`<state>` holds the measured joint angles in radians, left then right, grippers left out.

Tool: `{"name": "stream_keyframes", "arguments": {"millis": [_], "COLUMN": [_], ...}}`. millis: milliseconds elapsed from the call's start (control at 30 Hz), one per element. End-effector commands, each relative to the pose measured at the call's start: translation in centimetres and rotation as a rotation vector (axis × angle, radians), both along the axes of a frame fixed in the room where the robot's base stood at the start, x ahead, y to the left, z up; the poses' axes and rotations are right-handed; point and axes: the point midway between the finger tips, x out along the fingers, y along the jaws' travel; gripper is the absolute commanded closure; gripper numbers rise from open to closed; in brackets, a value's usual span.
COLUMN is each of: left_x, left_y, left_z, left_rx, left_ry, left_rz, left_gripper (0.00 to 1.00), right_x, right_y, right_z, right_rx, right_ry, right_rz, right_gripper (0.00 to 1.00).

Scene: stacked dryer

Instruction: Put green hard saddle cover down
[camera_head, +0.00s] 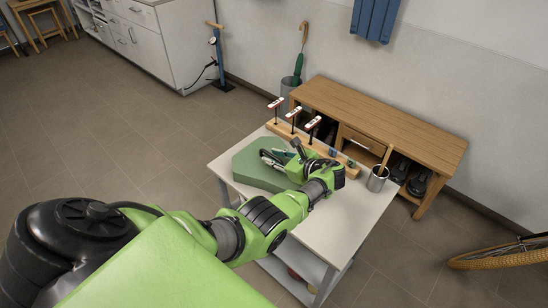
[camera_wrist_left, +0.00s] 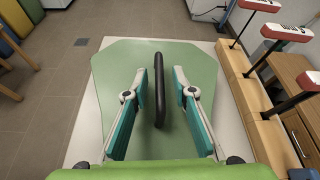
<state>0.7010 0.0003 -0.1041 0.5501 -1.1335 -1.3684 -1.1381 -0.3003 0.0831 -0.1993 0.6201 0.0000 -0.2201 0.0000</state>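The green hard saddle cover (camera_head: 248,168) lies flat on the white table (camera_head: 350,215), near its left end. In the left wrist view the cover (camera_wrist_left: 112,68) has a black bar handle (camera_wrist_left: 159,98) standing up from its middle. My left gripper (camera_head: 278,158) is over the cover. In the left wrist view its two teal fingers stand apart, one on each side of the handle, with a gap on both sides. The gripper is open and holds nothing. The arm hides part of the cover in the head view. My right gripper is not in view.
A wooden rack with several red-and-white-topped posts (camera_head: 313,123) runs along the table's back edge, close to the cover. A metal cup (camera_head: 377,179) stands at the right corner. A wooden bench (camera_head: 400,125) is behind. The table's right front is clear.

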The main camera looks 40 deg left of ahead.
Motion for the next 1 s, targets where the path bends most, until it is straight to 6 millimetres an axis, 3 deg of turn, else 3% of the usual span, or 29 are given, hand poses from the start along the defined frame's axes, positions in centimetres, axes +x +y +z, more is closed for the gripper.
{"name": "stream_keyframes", "arguments": {"millis": [167, 700, 1000], "left_x": [-0.1, -1.4, -1.6], "left_y": [-0.7, -9.8, -11.0], "left_z": [0.5, 4.3, 4.9], "left_rx": [-0.001, -0.001, 0.0], "left_ry": [-0.001, 0.0, 0.0], "left_rz": [-0.001, -0.001, 0.0], "left_gripper": [0.76, 0.76, 0.76], "right_x": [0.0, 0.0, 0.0], "right_y": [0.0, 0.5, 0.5], "right_z": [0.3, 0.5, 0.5], "right_rx": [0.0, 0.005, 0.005], "right_ry": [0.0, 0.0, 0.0], "right_rz": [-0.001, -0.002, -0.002], "right_gripper": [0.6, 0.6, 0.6]}}
